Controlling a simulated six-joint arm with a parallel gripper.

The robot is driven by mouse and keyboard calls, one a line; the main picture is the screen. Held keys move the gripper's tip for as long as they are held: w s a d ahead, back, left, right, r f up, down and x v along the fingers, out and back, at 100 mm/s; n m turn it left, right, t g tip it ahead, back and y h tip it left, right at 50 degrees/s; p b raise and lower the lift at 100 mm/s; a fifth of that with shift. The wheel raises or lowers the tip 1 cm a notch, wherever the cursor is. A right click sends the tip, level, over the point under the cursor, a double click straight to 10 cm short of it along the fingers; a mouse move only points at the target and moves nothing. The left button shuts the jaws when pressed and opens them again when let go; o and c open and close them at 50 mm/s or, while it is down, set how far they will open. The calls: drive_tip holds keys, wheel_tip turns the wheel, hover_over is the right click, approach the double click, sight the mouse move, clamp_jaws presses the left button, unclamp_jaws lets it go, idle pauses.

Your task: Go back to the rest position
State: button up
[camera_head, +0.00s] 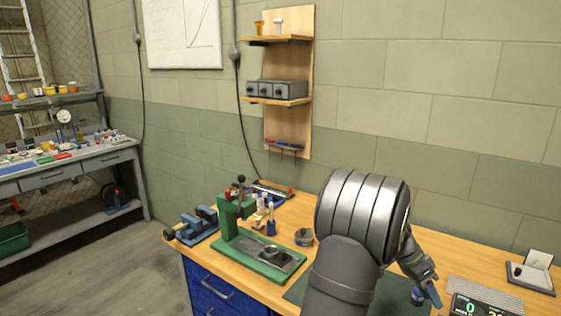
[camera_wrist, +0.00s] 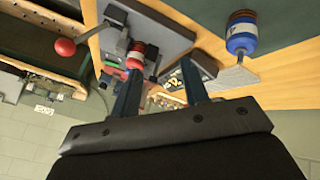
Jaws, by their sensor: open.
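My gripper (camera_head: 433,294) shows at the lower right in the head view, beyond my large grey arm links, pointing down over the bench. In the wrist view its two blue fingers (camera_wrist: 160,62) stand apart, with nothing visible held between them. A small blue cylindrical part (camera_head: 417,296) stands on the dark green mat (camera_head: 296,291), just left of the gripper. A blue part with a white band (camera_wrist: 241,38) shows at the upper right in the wrist view, clear of the fingers.
A green press (camera_head: 235,215) and a blue vise (camera_head: 199,226) stand on the wooden bench, left of my arm. A digital display (camera_head: 478,307) and an open case (camera_head: 531,272) lie to the right. The wrist view shows a grey fixture with a red-balled lever (camera_wrist: 65,47).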

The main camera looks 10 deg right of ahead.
drive_tip(key=shift+s+f+n, duration=0.4)
drive_tip(key=shift+s+f, duration=0.05)
drive_tip(key=shift+s, duration=0.3)
